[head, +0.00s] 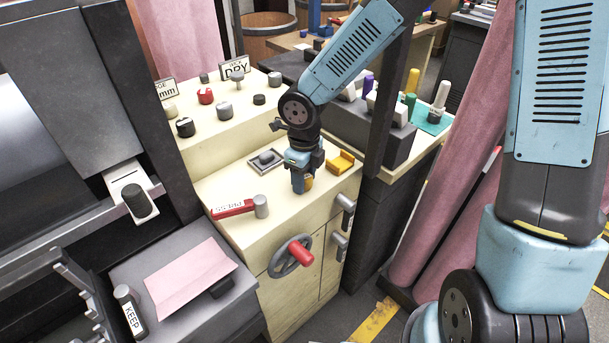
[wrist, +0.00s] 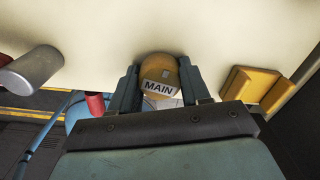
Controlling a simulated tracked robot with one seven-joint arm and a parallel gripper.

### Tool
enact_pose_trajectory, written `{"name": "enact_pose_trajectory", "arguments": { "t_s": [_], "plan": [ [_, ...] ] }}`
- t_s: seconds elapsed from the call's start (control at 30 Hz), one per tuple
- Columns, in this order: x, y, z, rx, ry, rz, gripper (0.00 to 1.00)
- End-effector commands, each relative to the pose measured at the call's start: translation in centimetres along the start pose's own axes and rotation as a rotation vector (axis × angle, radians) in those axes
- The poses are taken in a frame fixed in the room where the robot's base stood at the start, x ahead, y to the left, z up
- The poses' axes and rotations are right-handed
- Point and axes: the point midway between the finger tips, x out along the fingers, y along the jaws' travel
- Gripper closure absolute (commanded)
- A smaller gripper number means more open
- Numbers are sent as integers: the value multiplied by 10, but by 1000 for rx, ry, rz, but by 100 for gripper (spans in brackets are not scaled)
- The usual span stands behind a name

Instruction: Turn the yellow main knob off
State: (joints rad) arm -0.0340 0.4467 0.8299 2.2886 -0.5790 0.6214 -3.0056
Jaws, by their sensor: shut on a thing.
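The yellow main knob (wrist: 160,72) shows in the wrist view, with a white "MAIN" label on its face. My gripper (wrist: 160,85) has one finger on each side of it and is shut on it. In the head view my gripper (head: 301,183) points down at the cream cabinet top, and only a small part of the yellow knob (head: 309,182) shows beside the fingers. The knob stays at the cabinet surface.
A yellow block-shaped part (head: 341,162) sits just right of my gripper. A red "PRESS" lever (head: 236,208) lies to the left, and a grey switch plate (head: 266,160) is behind. A handwheel with a red grip (head: 292,256) is on the cabinet front.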

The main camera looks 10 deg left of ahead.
Motion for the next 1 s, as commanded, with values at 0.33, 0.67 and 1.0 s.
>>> {"name": "enact_pose_trajectory", "arguments": {
  "t_s": [0.33,0.67,1.0],
  "plan": [
    [3,0,-2,-167,4,8,96],
    [1,0,-1,-232,2,1,50],
    [0,0,-1,-231,1,0,36]
  ]
}}
